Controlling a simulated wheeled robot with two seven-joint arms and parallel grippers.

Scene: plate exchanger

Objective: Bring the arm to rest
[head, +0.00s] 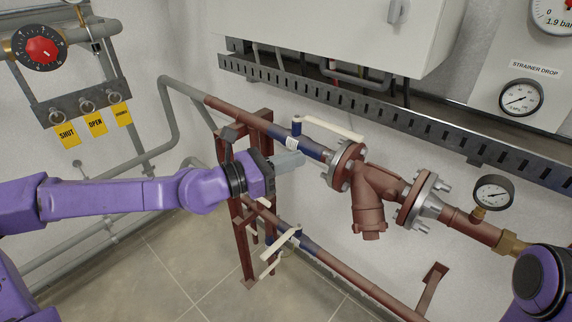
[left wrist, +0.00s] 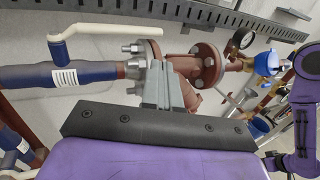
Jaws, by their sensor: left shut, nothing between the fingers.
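My left arm comes in from the left in the head view. Its gripper (head: 289,161) is shut and empty, just in front of the upper pipe near the blue valve (head: 308,148). In the left wrist view the shut grey fingers (left wrist: 165,88) point toward the flanged strainer (left wrist: 190,68). I cannot tell whether the fingers touch the pipe. The upper valve's cream lever (head: 332,128) lies along the pipe. Part of my right arm shows at the lower right of the head view, but its gripper is out of frame.
The red-brown strainer (head: 370,200) stands right of my left gripper. A lower pipe carries another blue valve with a cream lever (head: 280,241). A red-brown pipe stand (head: 243,232) is below the gripper. Yellow tags (head: 96,124) hang at left. A slotted cable tray (head: 390,113) runs along the wall.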

